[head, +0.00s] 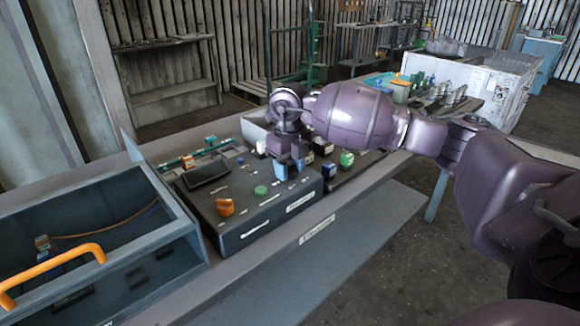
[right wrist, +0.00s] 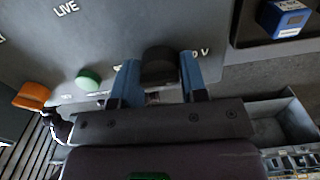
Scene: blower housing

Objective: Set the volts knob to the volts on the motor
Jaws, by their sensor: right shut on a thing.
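The dark control box (head: 240,222) stands on the bench in the head view, with an orange knob (head: 226,207) and a green button (head: 261,190) on top. In the right wrist view a black knob (right wrist: 159,66) sits on its panel, between the blue fingers of my right gripper (right wrist: 160,78). The gripper is shut on this knob. In the head view the right gripper (head: 288,170) reaches down to the box's far right part and hides the knob. Panel print near the knob ends in "V"; the rest is covered, so the setting is unreadable. I cannot identify the motor. My left gripper is out of view.
A blue block with a light label (right wrist: 287,17) sits in a dark tray right of the box; green and white blocks are nearby. An open bin with an orange handle (head: 52,273) stands at left. A grey box (head: 255,128) is behind my gripper.

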